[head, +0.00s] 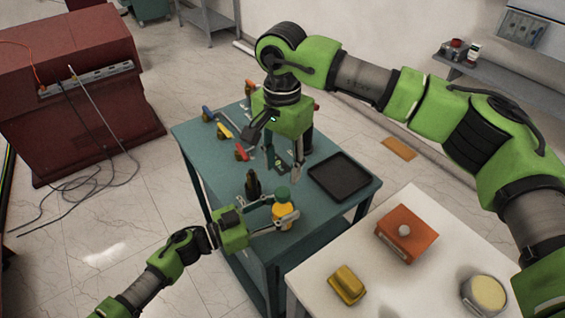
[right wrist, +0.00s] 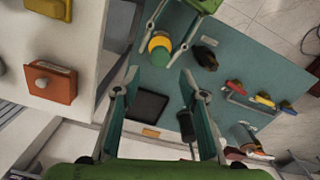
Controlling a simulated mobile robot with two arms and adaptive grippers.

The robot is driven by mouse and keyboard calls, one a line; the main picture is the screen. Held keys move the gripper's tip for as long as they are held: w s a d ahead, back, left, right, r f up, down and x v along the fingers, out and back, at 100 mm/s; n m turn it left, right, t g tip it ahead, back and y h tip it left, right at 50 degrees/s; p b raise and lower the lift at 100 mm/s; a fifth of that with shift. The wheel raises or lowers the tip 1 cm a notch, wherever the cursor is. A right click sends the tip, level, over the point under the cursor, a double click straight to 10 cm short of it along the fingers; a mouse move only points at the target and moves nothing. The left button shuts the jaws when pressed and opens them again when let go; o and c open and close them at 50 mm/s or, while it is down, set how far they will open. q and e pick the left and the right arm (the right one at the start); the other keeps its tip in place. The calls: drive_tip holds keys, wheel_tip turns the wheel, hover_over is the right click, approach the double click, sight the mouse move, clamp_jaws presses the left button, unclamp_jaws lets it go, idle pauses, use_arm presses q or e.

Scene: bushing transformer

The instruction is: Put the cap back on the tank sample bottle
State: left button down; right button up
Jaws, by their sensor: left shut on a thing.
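My left gripper (head: 278,212) is shut on the bottle's body at the near part of the green table. My right gripper (head: 284,166) points down over the table, beyond the bottle. In the right wrist view its fingers (right wrist: 160,73) are apart with nothing between them.
The green table (head: 200,141) also bears a black tray (head: 340,177), a dark object (head: 253,184) beside the bottle, and blue, yellow and red-handled fittings (head: 224,130). A white table (head: 400,275) at the near right holds an orange box (head: 406,240).

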sight(283, 192)
drive_tip(key=shift+n, duration=0.6)
drive_tip(key=shift+f, duration=4)
